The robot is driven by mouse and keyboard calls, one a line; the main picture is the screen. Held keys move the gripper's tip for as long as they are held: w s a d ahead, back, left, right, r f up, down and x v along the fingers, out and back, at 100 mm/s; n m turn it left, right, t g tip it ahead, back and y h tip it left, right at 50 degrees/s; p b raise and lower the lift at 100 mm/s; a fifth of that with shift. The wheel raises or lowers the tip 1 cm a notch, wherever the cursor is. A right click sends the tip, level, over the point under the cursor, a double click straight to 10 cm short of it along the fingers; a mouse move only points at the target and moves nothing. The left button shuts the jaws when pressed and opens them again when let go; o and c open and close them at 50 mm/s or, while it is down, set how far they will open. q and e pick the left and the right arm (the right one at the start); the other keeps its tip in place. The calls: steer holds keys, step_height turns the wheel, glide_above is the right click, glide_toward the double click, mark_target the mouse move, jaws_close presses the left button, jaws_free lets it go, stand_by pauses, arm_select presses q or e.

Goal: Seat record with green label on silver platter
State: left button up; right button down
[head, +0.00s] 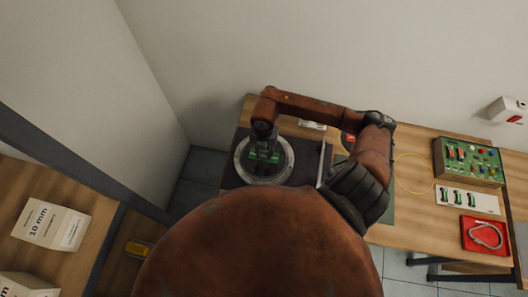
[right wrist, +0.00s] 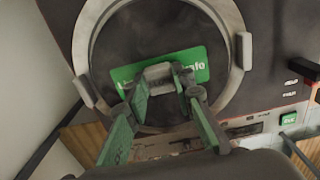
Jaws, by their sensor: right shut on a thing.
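The silver platter (head: 240,173) is a round, pale ring set on a dark square deck. It also shows in the right wrist view (right wrist: 81,42). My right gripper (right wrist: 162,82) points down over the middle of the record, shut on a small grey piece at the label. Whether the record rests flat on the platter cannot be told. My left gripper is not in view.
A green circuit board (head: 468,160), a white strip with green parts (head: 467,198) and a red tray (head: 484,235) with a grey cable lie at the right of the wooden table. A yellow cable (head: 405,180) lies beside the deck. White boxes (head: 50,223) stand at lower left.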

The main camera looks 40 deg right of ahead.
steer(key=shift+f+b, duration=0.5)
steer(key=shift+f, duration=0.15)
stand_by(0.6)
steer(key=c, duration=1.6)
jaws_free()
steer(key=shift+r+p, duration=1.85)
steer(key=shift+r, duration=7.15)
